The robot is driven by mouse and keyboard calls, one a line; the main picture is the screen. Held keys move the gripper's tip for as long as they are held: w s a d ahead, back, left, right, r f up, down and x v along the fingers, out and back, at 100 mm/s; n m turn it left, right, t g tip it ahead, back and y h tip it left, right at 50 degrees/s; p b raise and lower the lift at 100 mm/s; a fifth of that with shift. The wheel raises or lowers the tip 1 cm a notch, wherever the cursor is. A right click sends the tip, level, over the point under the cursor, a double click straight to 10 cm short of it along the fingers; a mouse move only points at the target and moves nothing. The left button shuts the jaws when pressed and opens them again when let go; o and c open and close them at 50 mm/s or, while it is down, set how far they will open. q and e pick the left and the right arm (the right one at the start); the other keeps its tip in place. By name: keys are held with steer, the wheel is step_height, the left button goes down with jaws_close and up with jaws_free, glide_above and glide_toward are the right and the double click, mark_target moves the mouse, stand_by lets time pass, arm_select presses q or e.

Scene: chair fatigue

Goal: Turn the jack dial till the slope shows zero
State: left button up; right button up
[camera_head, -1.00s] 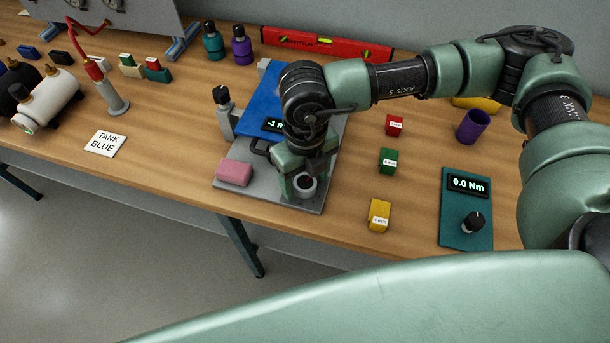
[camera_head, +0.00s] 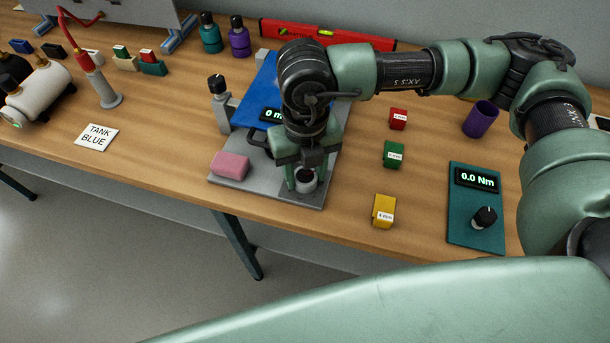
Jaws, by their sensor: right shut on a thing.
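The jack dial (camera_head: 306,180) is a grey knob with a dark top at the front of a grey base plate (camera_head: 290,193). My right gripper (camera_head: 304,176) points down over it and is shut on it. Behind the gripper is a tilting blue plate (camera_head: 262,85) with a small dark slope display (camera_head: 270,114). My left gripper is not in view.
A pink block (camera_head: 230,165) lies on the base plate's left. Red (camera_head: 398,119), green (camera_head: 393,154) and yellow (camera_head: 383,211) blocks stand to the right, before a teal torque panel (camera_head: 475,235) reading 0.0 Nm. A red spirit level (camera_head: 325,37) lies behind.

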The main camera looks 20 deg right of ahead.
mark_target(305, 175)
steer(key=o, duration=1.4)
steer(key=shift+r, duration=0.15)
step_height(305, 175, up, 8)
steer(key=shift+f+b, duration=0.15)
steer(key=shift+b, duration=0.5)
